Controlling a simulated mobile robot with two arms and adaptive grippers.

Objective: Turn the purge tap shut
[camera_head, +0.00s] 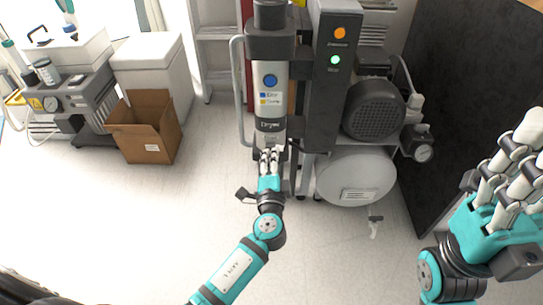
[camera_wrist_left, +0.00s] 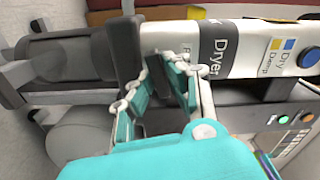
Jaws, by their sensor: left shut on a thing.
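The dryer (camera_head: 271,92) is an upright white and grey column with a blue round mark, standing left of the compressor. My left gripper (camera_head: 270,156) is at its lower end, its fingers shut. In the left wrist view the fingers (camera_wrist_left: 165,75) close beside the dryer's dark lower collar (camera_wrist_left: 128,48). My right gripper (camera_head: 516,165) is at the right edge, fingers spread, open and empty, away from the dryer.
The compressor's white tank (camera_head: 355,176) and dark motor (camera_head: 375,108) stand right of the dryer, with a gauge (camera_head: 423,153). A small pale fitting (camera_head: 375,226) hangs below the tank. A cardboard box (camera_head: 145,128) stands at left. The floor (camera_head: 130,215) in front is clear.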

